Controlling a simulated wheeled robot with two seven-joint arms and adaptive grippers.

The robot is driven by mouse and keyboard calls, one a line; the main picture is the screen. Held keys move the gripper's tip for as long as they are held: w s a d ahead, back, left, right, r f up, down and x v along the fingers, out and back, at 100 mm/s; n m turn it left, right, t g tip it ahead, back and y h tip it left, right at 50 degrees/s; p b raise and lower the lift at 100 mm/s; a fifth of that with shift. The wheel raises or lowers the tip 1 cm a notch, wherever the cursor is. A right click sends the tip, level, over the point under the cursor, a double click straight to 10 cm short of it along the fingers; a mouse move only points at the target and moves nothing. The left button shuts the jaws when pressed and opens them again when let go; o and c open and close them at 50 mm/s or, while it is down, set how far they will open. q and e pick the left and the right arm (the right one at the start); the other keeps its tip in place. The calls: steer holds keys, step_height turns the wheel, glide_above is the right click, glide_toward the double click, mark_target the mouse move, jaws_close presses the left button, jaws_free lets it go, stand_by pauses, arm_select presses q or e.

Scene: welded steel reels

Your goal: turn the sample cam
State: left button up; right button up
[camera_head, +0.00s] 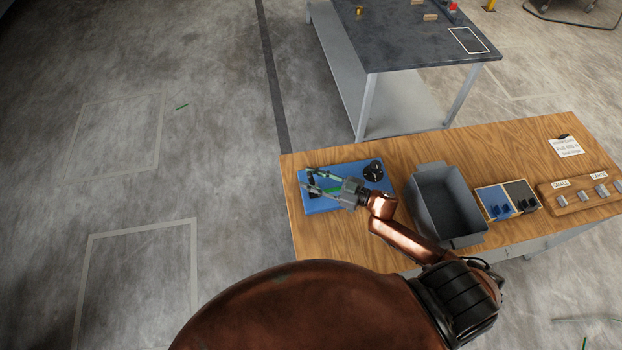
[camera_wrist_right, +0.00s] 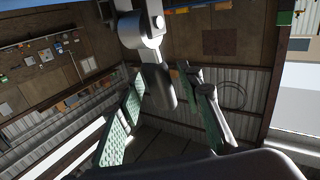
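A blue fixture plate (camera_head: 322,207) lies at the left end of the wooden bench. A black round disc (camera_head: 373,170) with light spots sits on its right part; I cannot tell whether this is the sample cam. My right gripper (camera_head: 307,179) is over the plate's left part, its green-padded fingers apart and pointing left. In the right wrist view a grey rounded piece (camera_wrist_right: 154,80) hangs between the spread fingers; I cannot tell what it is or whether they touch it. The gripper and arm hide some of the plate. My left gripper is not in view.
A dark grey open bin (camera_head: 421,205) stands right of the plate. Beyond it are a tray with blue and black pieces (camera_head: 507,200), a wooden block with metal pieces (camera_head: 580,195) and a paper card (camera_head: 567,147). A dark-topped table (camera_head: 400,45) stands behind.

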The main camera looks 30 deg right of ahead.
steer(key=shift+c, duration=0.6)
jaws_close()
